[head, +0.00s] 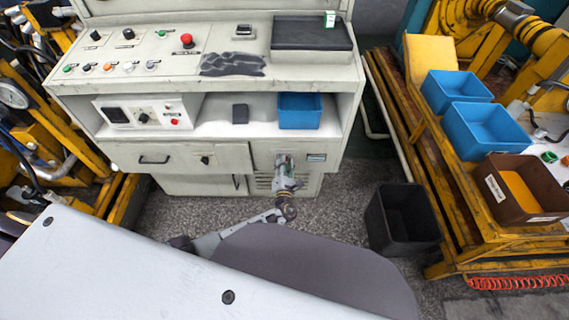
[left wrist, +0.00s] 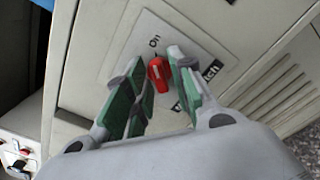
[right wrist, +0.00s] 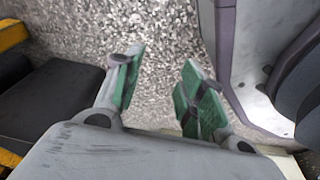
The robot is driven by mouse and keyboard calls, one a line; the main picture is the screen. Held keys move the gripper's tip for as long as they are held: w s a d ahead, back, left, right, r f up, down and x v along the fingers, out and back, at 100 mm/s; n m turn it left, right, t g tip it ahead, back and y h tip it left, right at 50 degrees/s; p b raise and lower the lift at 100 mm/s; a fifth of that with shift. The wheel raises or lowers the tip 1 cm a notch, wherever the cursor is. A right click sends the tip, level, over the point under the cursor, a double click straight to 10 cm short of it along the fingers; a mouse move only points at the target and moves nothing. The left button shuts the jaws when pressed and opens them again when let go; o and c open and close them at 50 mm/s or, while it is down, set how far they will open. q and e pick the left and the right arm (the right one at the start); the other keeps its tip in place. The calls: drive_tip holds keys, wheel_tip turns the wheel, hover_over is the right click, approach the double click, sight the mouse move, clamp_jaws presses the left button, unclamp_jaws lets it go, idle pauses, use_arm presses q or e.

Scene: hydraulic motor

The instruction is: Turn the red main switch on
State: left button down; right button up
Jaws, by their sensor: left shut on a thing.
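The red main switch (left wrist: 159,75) sits on a light plate on the cabinet's lower front in the left wrist view. In the head view my left gripper (head: 285,162) is against the lower cabinet front and hides the switch. My right gripper (right wrist: 160,75) is open and empty over the speckled floor in the right wrist view.
The control cabinet (head: 75,89) has buttons, a red emergency knob (head: 187,40) and a shelf with a blue bin (head: 300,111). A black bin (head: 402,215) stands on the floor to the right. A yellow rack (head: 435,185) with blue bins stands beyond it.

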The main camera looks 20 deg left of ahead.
use_arm(q)
drive_tip(key=shift+m, duration=0.5)
use_arm(e)
drive_tip(key=shift+s+d+f, duration=0.4)
drive_tip(key=shift+s+f, duration=0.1)
drive_tip(key=shift+s, duration=0.05)
use_arm(q)
drive_tip(key=c, duration=1.5)
unclamp_jaws()
drive_tip(key=v, duration=0.7)
drive_tip(key=shift+s, duration=0.2)
drive_tip(key=shift+r+p, duration=0.15)
drive_tip(key=shift+p, duration=0.2)
